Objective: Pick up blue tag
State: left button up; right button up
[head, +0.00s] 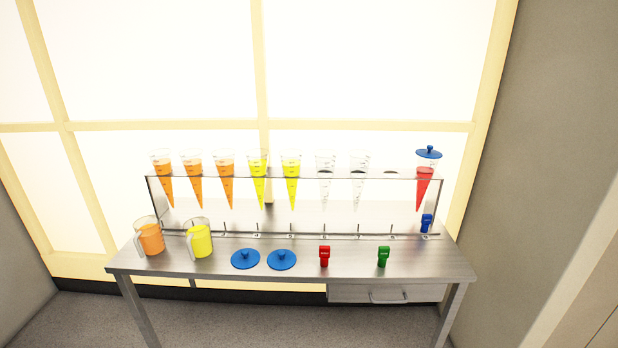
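The blue tag (426,223) is at the right end of the rack's lower rail, below the cone with red liquid (423,188). It appears upright, at the rail. Whether it is clipped on or only standing there I cannot tell. A red tag (324,256) and a green tag (383,257) stand on the front part of the metal table (300,272). Neither of my grippers shows in the head view.
The clear rack (300,178) holds orange, yellow and empty cones. A blue lid (428,153) tops the red cone. Two blue lids (245,259) lie on the table. An orange jug (150,238) and a yellow jug (199,240) stand left. The table's front right is clear.

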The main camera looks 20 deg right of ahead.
aim_at(426, 219)
jog(key=z, duration=1.5)
